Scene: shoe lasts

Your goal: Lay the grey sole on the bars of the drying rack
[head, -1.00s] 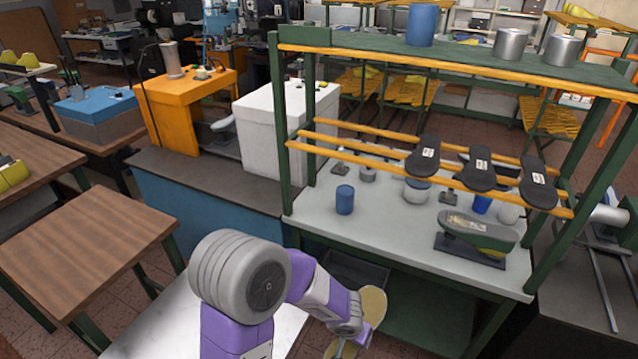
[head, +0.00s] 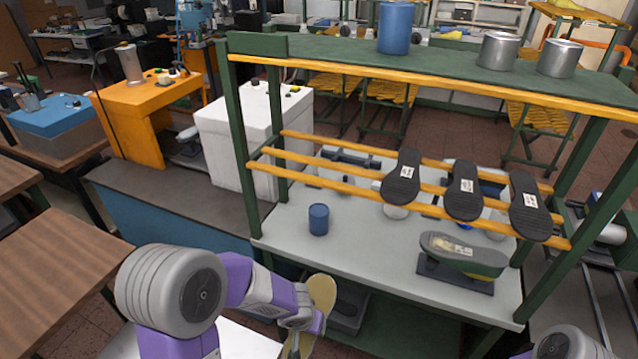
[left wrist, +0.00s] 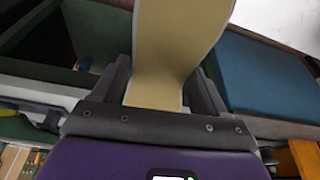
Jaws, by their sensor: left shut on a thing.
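My left gripper (head: 314,322) is shut on a sole (head: 321,291) at the bottom centre of the head view, in front of the rack and below its worktop. The sole's visible face is tan with a thin grey edge; its other face is hidden. In the left wrist view the sole (left wrist: 172,45) stands up from between the two dark fingers. The drying rack has yellow bars (head: 335,184) on a green frame. Three dark soles with white labels, left (head: 402,172), middle (head: 463,188) and right (head: 528,200), lie across the right part of the bars. My right gripper is out of view.
The left part of the bars is bare. Below them a blue can (head: 318,219) and a shoe last on a stand (head: 461,254) stand on the grey worktop (head: 368,250). Green posts (head: 240,150) and a top shelf (head: 330,58) frame the bars.

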